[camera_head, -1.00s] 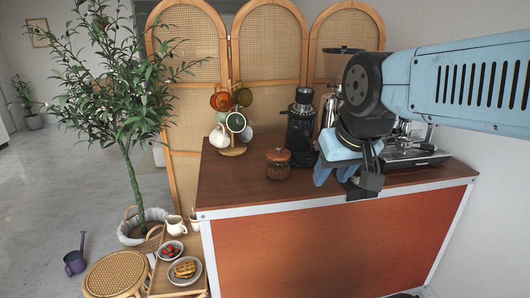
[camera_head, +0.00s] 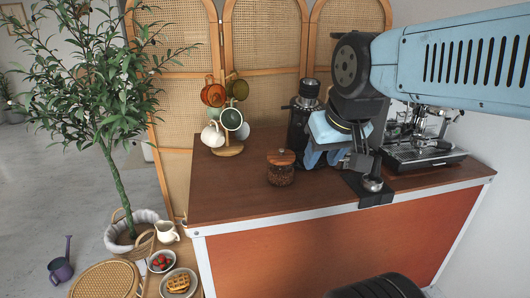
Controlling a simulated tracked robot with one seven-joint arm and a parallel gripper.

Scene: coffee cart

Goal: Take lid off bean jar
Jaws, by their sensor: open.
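The bean jar (camera_head: 281,175) is clear, filled with dark beans, and stands upright on the wooden counter. Its round wooden lid (camera_head: 281,157) sits on top.
A black grinder (camera_head: 300,125) stands behind my gripper. A mug tree (camera_head: 228,150) is at the back left. A tamper (camera_head: 372,183) on a black mat (camera_head: 375,198) and an espresso machine (camera_head: 425,150) are to the right. The counter's left front (camera_head: 230,205) is clear.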

